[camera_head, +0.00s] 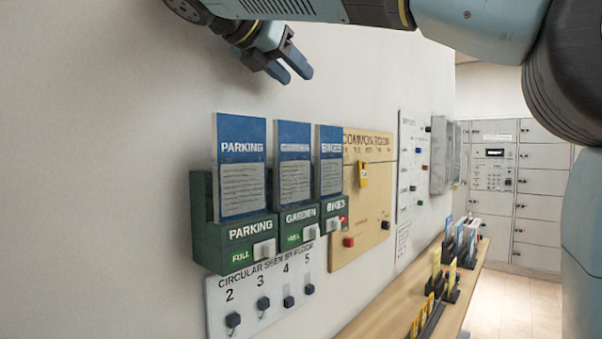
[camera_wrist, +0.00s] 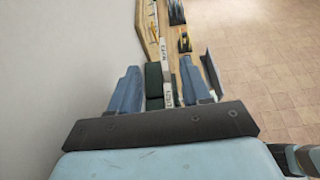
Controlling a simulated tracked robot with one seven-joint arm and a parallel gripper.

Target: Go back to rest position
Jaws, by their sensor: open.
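My gripper (camera_head: 291,70) is in the upper left of the head view, in front of the bare wall and above the green card boxes. Its blue fingers are apart, with nothing between them. In the wrist view my gripper (camera_wrist: 160,88) points down, and green boxes show below between its fingers. My arm crosses the top of the head view and comes down along the right edge. The gripper looks apart from everything on the wall.
Green boxes marked PARKING (camera_head: 235,245), GARDEN and BIKES hold upright blue cards. A tan COMMON ROOM board (camera_head: 375,200) hangs beside them. A wooden shelf (camera_head: 380,318) carries card stands. Grey lockers (camera_head: 540,190) stand at the back right; the floor before them is clear.

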